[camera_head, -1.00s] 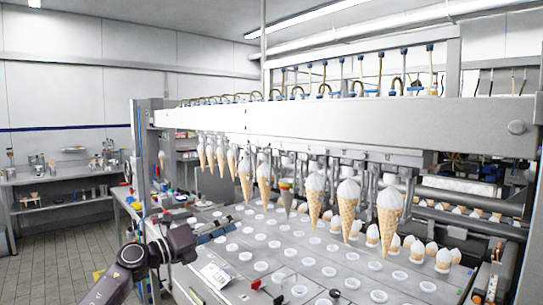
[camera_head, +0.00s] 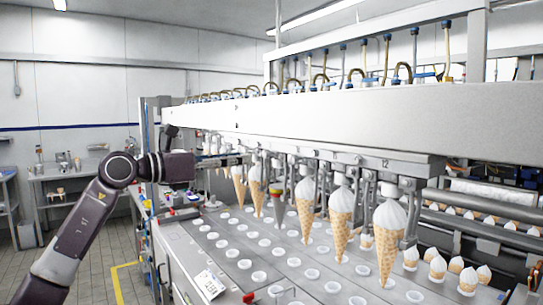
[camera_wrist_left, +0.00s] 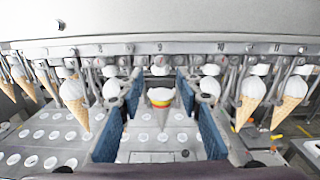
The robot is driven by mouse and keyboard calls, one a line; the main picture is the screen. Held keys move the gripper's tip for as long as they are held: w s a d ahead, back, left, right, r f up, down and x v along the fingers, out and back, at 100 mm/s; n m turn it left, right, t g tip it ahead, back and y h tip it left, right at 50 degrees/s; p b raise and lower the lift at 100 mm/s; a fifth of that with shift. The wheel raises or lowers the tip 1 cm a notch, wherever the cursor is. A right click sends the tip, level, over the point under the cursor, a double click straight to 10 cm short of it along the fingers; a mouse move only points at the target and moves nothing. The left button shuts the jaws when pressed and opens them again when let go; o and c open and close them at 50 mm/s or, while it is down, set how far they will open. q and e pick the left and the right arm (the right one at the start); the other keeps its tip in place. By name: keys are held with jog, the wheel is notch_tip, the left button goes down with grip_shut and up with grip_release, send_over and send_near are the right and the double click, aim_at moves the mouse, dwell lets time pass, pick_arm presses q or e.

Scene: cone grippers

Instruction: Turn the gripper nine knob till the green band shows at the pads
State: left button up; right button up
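In the left wrist view a grey cone (camera_wrist_left: 160,122) with yellow and red bands near its top hangs at the station marked 9 (camera_wrist_left: 160,48). No green shows clearly at its pads. The same cone (camera_head: 279,212) shows in the head view among the ice cream cones. My left gripper (camera_wrist_left: 160,79) is open, its two blue fingers spread on either side of the grey cone, with gaps on both sides. In the head view my left arm (camera_head: 118,170) reaches in at the left; its fingers are not clear there. I cannot make out the nine knob. My right gripper is out of view.
Ice cream cones (camera_head: 341,222) hang in a row under the white beam (camera_head: 330,112). Below lies a plate (camera_head: 215,245) with rows of round white holders. More cones (camera_wrist_left: 252,95) hang close outside my fingers. A side table (camera_head: 62,180) stands at the back left.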

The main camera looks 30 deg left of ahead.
aim_at(264, 154)
pick_arm(q)
jog(key=w+p, duration=0.1)
jog(key=w+d+r+p, duration=0.1)
jog(key=w+p, duration=0.1)
jog(key=shift+d, duration=0.15)
jog(key=x, duration=0.2)
jog(key=shift+w+d+f+p, duration=0.1)
jog(key=shift+w+f+p, duration=0.2)
jog(key=shift+p, duration=0.1)
jog(key=shift+w+d, duration=0.1)
jog(key=shift+w, duration=0.2)
jog(key=shift+s, duration=0.1)
jog(key=shift+f, duration=0.1)
jog(key=c, duration=0.8)
grip_shut()
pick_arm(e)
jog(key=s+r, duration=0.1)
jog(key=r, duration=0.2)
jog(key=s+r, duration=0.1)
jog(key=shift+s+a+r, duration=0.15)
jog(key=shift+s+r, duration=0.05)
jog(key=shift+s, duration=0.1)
